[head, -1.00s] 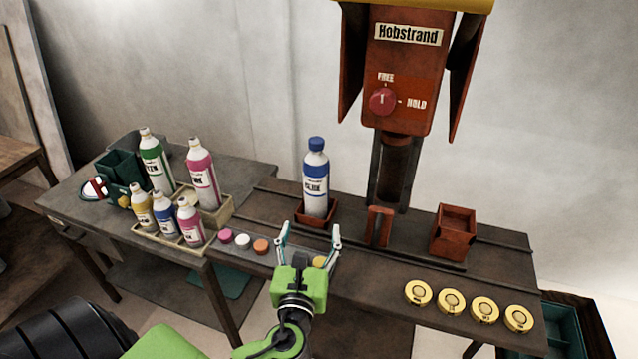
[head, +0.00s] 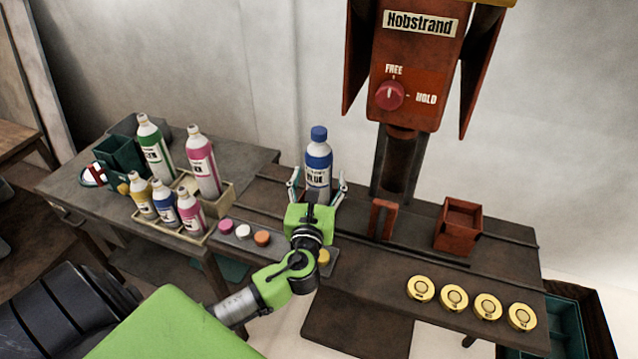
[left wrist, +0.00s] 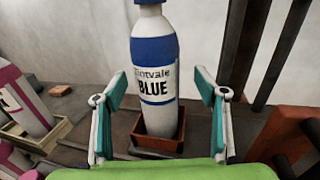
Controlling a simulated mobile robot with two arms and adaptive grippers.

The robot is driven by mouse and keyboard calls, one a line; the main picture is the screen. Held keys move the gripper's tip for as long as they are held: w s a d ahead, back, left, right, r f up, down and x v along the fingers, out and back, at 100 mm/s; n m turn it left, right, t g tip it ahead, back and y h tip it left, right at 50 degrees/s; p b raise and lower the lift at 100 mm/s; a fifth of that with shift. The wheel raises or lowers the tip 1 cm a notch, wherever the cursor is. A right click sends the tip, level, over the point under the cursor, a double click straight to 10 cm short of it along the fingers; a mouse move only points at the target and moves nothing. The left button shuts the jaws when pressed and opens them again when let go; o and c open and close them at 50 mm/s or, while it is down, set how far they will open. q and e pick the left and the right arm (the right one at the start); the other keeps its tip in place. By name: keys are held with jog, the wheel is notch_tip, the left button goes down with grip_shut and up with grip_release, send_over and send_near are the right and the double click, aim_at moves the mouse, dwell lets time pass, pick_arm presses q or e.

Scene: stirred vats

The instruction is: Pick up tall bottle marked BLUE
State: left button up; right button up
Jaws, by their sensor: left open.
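The tall bottle marked BLUE (head: 318,166) has a white body, a blue band and a blue cap. It stands upright in a small red-brown holder (left wrist: 147,140) on the bench; in the head view my gripper hides most of that holder. My left gripper (head: 318,188) is open, with one finger on each side of the bottle's lower part in the picture. In the left wrist view the bottle (left wrist: 155,70) stands between and beyond the two open fingers (left wrist: 160,100), with gaps on both sides. I cannot tell how deep the fingers reach around it. My right gripper is not in view.
An upright red block (head: 382,219) and an open red box (head: 458,227) stand to the right, below the Hobstrand machine (head: 418,70). Other bottles stand in a tray (head: 222,205) at left. Several yellow discs (head: 454,298) lie at the front right.

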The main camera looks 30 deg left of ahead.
pick_arm(q)
jog(key=x, duration=0.4)
jog(key=shift+w+a+p, duration=0.1)
jog(key=shift+a+p, duration=0.25)
jog(key=shift+a, duration=0.05)
jog(key=shift+c, duration=1)
grip_shut()
jog(key=shift+r, duration=0.1)
jog(key=shift+r, duration=0.1)
